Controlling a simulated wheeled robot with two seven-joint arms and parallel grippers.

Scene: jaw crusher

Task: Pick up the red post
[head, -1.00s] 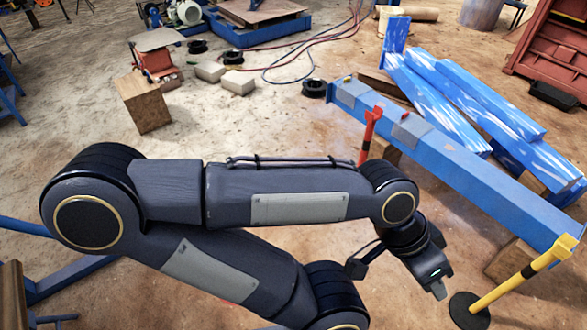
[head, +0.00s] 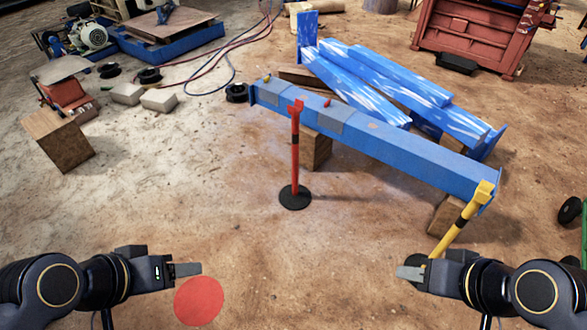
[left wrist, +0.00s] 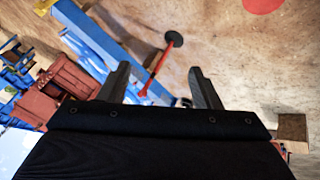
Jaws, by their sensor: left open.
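The red post (head: 295,155) stands upright on a round black base, in front of the long blue beam, near the middle of the head view. It also shows in the left wrist view (left wrist: 157,69), between and beyond the fingers. My left gripper (head: 188,269) is at the lower left, open and empty, well short of the post. In the left wrist view its two fingers (left wrist: 160,88) are spread apart. My right gripper (head: 410,272) is at the lower right, beside the yellow post (head: 458,224); its fingers overlap in the picture, so I cannot tell its opening.
The blue beam (head: 400,150) rests on wooden blocks behind the red post. More blue beams (head: 375,85) lie behind it. A flat red disc (head: 199,301) is on the floor near my left gripper. The floor between my grippers and the red post is clear.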

